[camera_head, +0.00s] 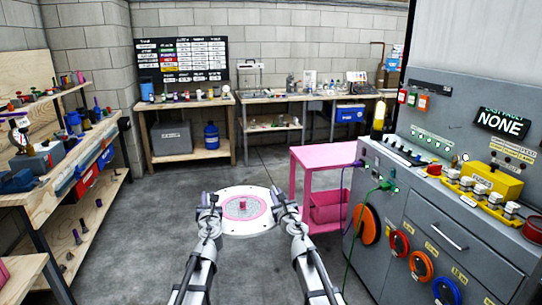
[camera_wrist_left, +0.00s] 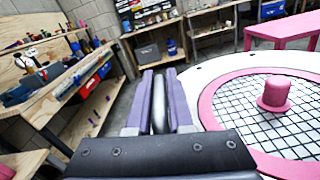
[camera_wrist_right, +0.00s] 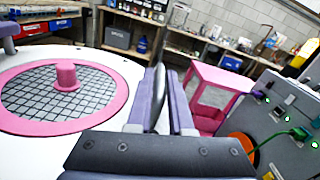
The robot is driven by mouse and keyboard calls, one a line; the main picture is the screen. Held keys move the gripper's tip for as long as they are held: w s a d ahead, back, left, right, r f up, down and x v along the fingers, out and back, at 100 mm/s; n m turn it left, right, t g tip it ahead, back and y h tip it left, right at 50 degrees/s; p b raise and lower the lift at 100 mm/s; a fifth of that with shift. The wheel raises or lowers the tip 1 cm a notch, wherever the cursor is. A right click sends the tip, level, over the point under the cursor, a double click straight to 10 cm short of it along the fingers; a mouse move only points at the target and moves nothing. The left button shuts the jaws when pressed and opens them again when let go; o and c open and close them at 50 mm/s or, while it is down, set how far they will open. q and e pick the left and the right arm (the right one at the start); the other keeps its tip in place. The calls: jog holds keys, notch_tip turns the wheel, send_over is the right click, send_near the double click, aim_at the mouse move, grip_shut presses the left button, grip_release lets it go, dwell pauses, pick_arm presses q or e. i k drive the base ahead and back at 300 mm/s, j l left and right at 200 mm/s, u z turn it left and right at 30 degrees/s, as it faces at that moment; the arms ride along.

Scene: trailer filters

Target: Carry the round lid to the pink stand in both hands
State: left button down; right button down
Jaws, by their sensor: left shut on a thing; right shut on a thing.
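The round lid (camera_head: 232,226) is a white disc with a pink ring, a grid mesh centre and a pink knob. I hold it up in front of me between both arms. My left gripper (camera_head: 209,207) is shut on the lid's left edge; the left wrist view shows the lid (camera_wrist_left: 208,70) beside its fingers (camera_wrist_left: 160,105). My right gripper (camera_head: 281,203) is shut on the right edge; the right wrist view shows the lid (camera_wrist_right: 110,58) beside its fingers (camera_wrist_right: 161,103). The pink stand (camera_head: 325,155) is ahead to the right, apart from the lid.
A grey control cabinet (camera_head: 440,220) with cables and reels stands close on the right, beside the pink stand. A wooden shelf (camera_head: 45,195) with tools is on the left. Workbenches (camera_head: 190,103) line the back wall. Grey floor (camera_head: 165,195) is clear between them.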

aim_at(330, 154)
jog(key=i+j, duration=0.15)
jog(key=i, duration=0.25)
jog(key=i+j, duration=0.15)
jog(key=i, duration=2.8)
jog(key=z, duration=1.5)
